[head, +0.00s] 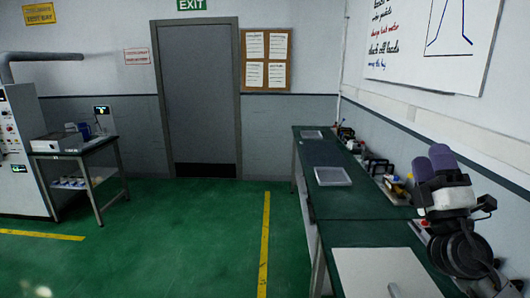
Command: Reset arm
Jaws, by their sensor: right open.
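My right arm stands at the right edge, folded up over the green workbench (380,228), with purple, white and black links. My right gripper (486,207) shows as small dark fingers beside the white link; it is open, with nothing seen between the fingers. It is above the bench and apart from the things on it. My left gripper is not in view. A blurred pale spot shows at the bottom left corner, and I cannot tell what it is.
The bench holds a white board (380,268), a shallow tray (332,176), a smaller tray (312,134) and several small tools along the wall. A side table (82,152) and a grey cabinet (18,150) stand left. Green floor before the grey door (200,95) is clear.

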